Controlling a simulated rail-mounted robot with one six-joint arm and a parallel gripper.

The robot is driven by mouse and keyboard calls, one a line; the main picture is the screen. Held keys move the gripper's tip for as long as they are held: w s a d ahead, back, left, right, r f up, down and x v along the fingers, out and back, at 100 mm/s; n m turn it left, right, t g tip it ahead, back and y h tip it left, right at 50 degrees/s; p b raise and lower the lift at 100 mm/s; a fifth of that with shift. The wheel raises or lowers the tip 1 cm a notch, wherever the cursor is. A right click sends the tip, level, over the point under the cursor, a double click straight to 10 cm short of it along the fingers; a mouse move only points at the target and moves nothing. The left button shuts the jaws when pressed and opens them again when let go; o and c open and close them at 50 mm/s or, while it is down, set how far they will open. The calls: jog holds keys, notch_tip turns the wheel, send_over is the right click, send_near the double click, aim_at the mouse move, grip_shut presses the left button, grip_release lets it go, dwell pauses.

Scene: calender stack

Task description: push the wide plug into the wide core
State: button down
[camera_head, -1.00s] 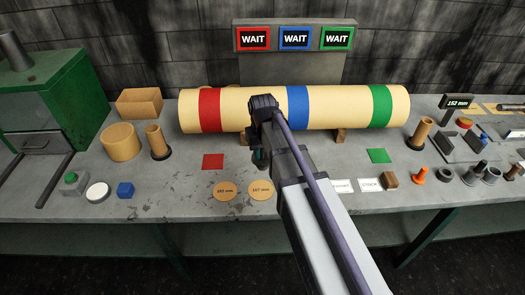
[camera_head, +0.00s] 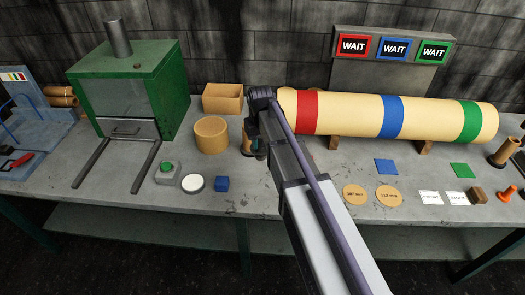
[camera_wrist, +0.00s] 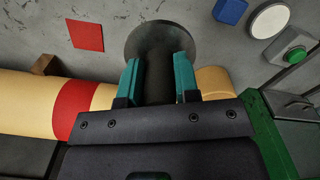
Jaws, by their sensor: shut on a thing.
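My gripper (camera_wrist: 158,78) has its teal fingers shut on a dark grey stem with a round flange (camera_wrist: 140,36), which looks like the wide plug. In the head view my gripper (camera_head: 257,143) is left of the long roll, in front of a tan upright tube (camera_head: 246,143), and the held piece is barely visible. The tube is mostly hidden by my arm. I cannot tell whether it is the wide core, or whether the plug touches it. A broad tan cylinder (camera_head: 211,135) stands just left of it and shows in the wrist view (camera_wrist: 215,82).
The banded roll (camera_head: 350,114) lies on supports to the right. A green oven-like machine (camera_head: 130,90), a tan box (camera_head: 222,98), a button box (camera_head: 167,173), a white disc (camera_head: 193,183) and a blue cube (camera_head: 222,184) are to the left.

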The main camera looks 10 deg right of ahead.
jog(key=w+r+n+p, duration=0.1)
jog(key=w+r+p, duration=0.1)
jog(key=w, duration=1.9)
jog(key=shift+w+d+r, duration=0.3)
jog(key=shift+w+r, duration=0.1)
jog(key=shift+r, duration=0.15)
jog(key=shift+r+p, duration=0.1)
jog(key=shift+p, duration=0.25)
notch_tip(320, 180, down, 4)
jog(key=b, duration=0.4)
jog(key=c, duration=1.4)
grip_release()
grip_shut()
